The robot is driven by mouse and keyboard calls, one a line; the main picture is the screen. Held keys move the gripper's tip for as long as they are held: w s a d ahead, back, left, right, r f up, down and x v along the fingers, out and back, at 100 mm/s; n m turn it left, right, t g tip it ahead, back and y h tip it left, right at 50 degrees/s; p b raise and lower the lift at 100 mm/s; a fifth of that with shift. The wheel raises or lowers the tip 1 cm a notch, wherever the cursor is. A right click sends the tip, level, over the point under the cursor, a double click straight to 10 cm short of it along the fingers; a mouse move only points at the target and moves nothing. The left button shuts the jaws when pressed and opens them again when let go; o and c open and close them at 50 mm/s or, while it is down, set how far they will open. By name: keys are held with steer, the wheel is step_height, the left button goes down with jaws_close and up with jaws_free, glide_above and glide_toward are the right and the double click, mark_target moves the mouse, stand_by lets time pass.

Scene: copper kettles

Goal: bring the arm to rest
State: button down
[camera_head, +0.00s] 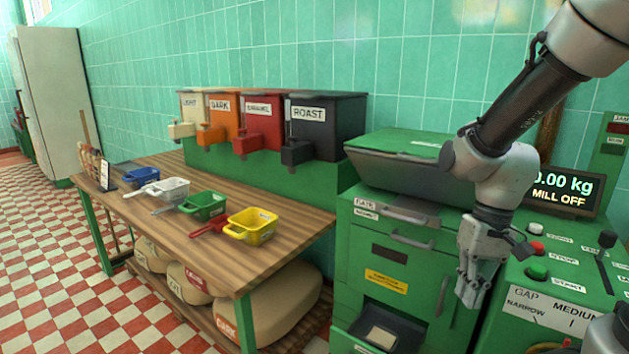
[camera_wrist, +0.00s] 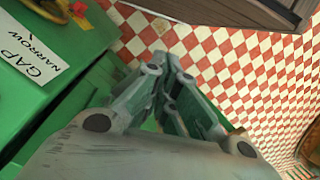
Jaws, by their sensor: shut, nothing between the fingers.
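My arm comes in from the upper right of the head view. It bends down at the wrist, in front of the green mill (camera_head: 400,215). My gripper (camera_head: 466,290) hangs fingers down beside the mill's control panel, with its fingers together and nothing between them. In the wrist view my gripper (camera_wrist: 160,62) also shows its fingers meeting, with the checkered floor beyond. The mill's display (camera_head: 562,190) reads 0.00 kg and MILL OFF.
The control panel has a red button (camera_head: 537,247), a green button (camera_head: 537,271) and a GAP label (camera_head: 555,308) close to my gripper. A wooden table (camera_head: 150,212) holds blue, white, green and yellow scoops. Labelled bins (camera_head: 325,125) stand behind. The checkered floor (camera_head: 50,260) is clear at left.

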steer(key=s+d+r+t, duration=0.3)
steer(key=r, duration=0.4)
steer(key=s+d+r+t+h, duration=0.1)
steer(key=s+d+r+t, duration=0.2)
steer(key=r, duration=0.4)
steer(key=shift+d+h, duration=0.3)
steer(key=shift+d, duration=0.45)
